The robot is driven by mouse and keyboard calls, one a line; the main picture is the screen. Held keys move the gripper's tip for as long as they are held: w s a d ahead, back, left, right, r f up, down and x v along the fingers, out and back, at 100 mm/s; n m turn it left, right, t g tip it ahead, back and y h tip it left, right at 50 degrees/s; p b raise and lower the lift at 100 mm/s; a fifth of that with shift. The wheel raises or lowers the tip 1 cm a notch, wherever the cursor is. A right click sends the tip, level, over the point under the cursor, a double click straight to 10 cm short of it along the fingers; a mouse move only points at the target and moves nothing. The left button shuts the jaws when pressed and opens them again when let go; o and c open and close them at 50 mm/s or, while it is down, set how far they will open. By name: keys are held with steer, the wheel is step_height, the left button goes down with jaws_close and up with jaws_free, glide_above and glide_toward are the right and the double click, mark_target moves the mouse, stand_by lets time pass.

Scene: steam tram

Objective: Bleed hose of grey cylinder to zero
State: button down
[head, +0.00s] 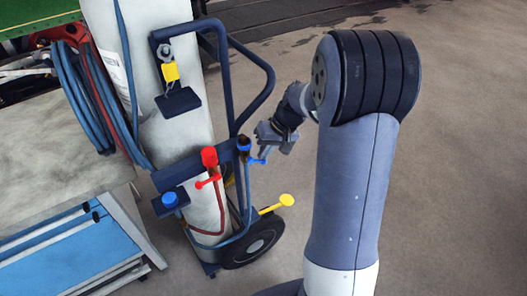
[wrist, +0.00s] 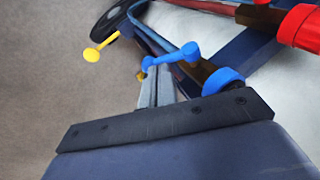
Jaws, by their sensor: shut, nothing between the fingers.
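The tall light grey cylinder (head: 178,128) stands on a dark blue trolley in the head view. On the trolley are a red valve (head: 209,156) with a red lever (head: 207,182) and a valve with a blue collar (head: 244,144) and a small blue lever (head: 257,161). A yellow-ended lever (head: 279,204) sticks out lower down. My gripper (head: 264,152) is shut and empty beside the blue lever. In the wrist view the closed fingers (wrist: 152,85) reach towards the blue lever (wrist: 169,55); I cannot tell whether they touch it. No gauge reading is legible.
Blue and red hoses (head: 82,95) hang coiled at the left by a workbench (head: 60,165). A key-like tool with a yellow tag (head: 170,72) hangs on the trolley. The trolley's black wheel (head: 255,242) rests on the floor. Open floor (head: 460,150) lies to the right.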

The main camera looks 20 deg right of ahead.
step_height(320, 180, down, 2)
steer(key=y+b, duration=0.2)
steer(key=g+y+b, duration=0.1)
steer(key=y, duration=0.1)
steer(key=shift+d+f+m, duration=0.1)
steer(key=shift+f+m, duration=0.15)
steer(key=shift+m, duration=0.05)
steer(key=y+b, duration=0.1)
steer(key=f+y+b, duration=0.1)
steer(key=shift+a+g+y, duration=0.2)
steer(key=shift+g+y, duration=0.2)
steer(key=shift+r, duration=0.15)
steer(key=shift+r+p, duration=0.5)
steer(key=shift+r, duration=0.3)
